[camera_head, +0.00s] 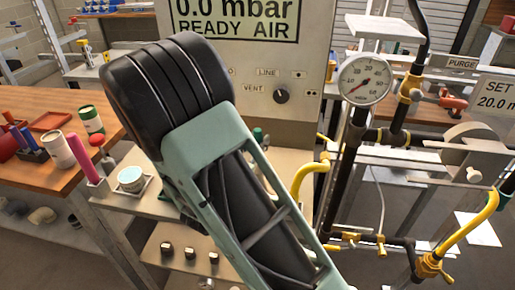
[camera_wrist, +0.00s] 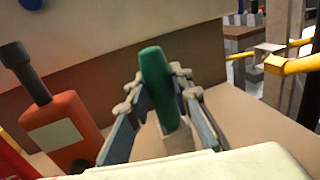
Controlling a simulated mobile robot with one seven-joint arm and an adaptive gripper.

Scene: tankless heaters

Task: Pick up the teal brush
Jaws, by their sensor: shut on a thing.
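The teal brush (camera_wrist: 155,66) stands nearly upright in the middle of the wrist view, showing a rounded dark green handle. My gripper (camera_wrist: 160,90) is shut on it, with one finger on each side of the handle. A pale block-like part (camera_wrist: 178,138) shows below the handle between the fingers; I cannot tell whether it is the brush's lower end or a holder. In the head view a small green tip (camera_head: 258,134) shows just past my arm, probably the brush. My gripper is hidden behind my arm there.
An orange device with a black top (camera_wrist: 62,125) stands close left of my gripper. A yellow pipe (camera_wrist: 295,65) is at the right. In the head view, the gauge (camera_head: 365,79) and piping stand right, the control panel (camera_head: 300,110) behind, and a cluttered wooden table (camera_head: 30,190) left.

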